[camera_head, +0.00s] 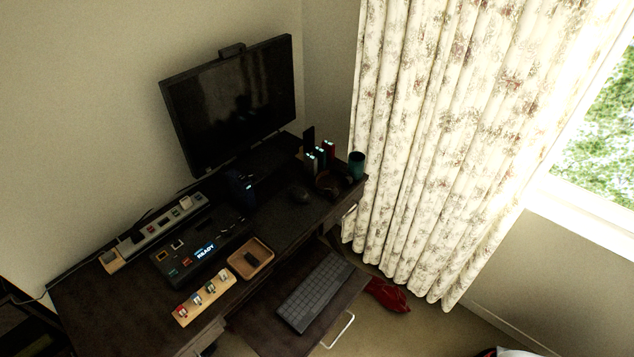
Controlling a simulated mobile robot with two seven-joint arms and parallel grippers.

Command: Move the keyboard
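A dark grey keyboard (316,291) lies on a dark pull-out tray (264,330) at the front of the desk, below the desktop's level. It lies at a slant in the picture, with nothing on top of it. Neither of my grippers shows in the head view, and nothing is seen touching the keyboard.
A floral curtain (440,130) hangs at right. A red cushion-like item (387,295) lies on the floor.

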